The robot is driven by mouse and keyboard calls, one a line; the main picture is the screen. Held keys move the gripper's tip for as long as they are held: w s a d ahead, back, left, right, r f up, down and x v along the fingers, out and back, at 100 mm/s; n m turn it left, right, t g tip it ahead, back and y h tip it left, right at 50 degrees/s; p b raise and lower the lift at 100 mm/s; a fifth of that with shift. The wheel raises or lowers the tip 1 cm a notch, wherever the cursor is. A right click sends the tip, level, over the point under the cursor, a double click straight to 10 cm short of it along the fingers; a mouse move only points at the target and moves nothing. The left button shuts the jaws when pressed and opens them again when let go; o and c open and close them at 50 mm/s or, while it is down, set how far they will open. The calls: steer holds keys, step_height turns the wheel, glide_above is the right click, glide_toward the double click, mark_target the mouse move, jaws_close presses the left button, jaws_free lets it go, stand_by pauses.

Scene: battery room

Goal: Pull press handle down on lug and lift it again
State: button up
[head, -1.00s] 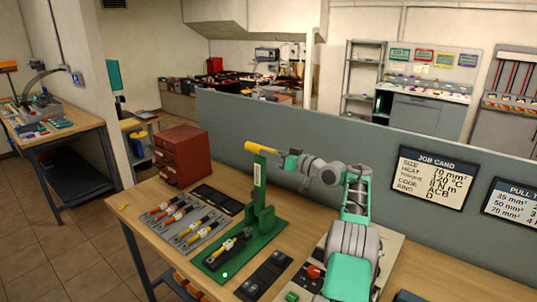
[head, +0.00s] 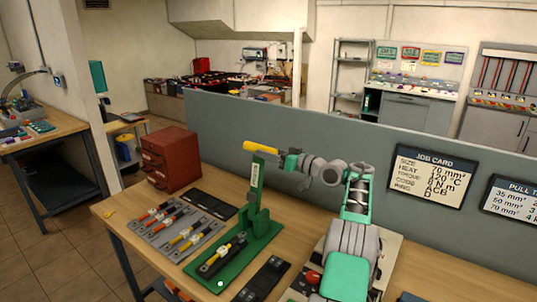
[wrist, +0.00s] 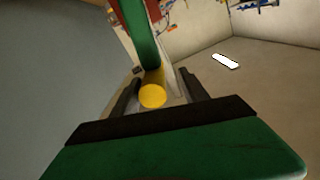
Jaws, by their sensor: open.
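The green press (head: 256,203) stands on the bench with its lever upright and a yellow handle (head: 260,147) at the top, pointing left. A dark cable with a lug (head: 222,258) lies on the press base; the lug's details are too small to tell. My gripper (head: 284,157) is at the right end of the yellow handle. In the wrist view the round yellow handle end (wrist: 152,96) shows between the two dark fingers of my open gripper (wrist: 158,98). I cannot tell whether a finger touches it.
A tray of cables with red and yellow parts (head: 168,243) lies left of the press. A red drawer cabinet (head: 170,158) stands behind it. A dark block (head: 262,280) lies right of the press. A grey partition (head: 320,150) runs behind the bench, with a job card (head: 430,177).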

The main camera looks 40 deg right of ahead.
steer(key=b+v, duration=0.3)
steer(key=v, duration=0.4)
steer(key=shift+s, duration=0.4)
steer(key=shift+d, duration=0.1)
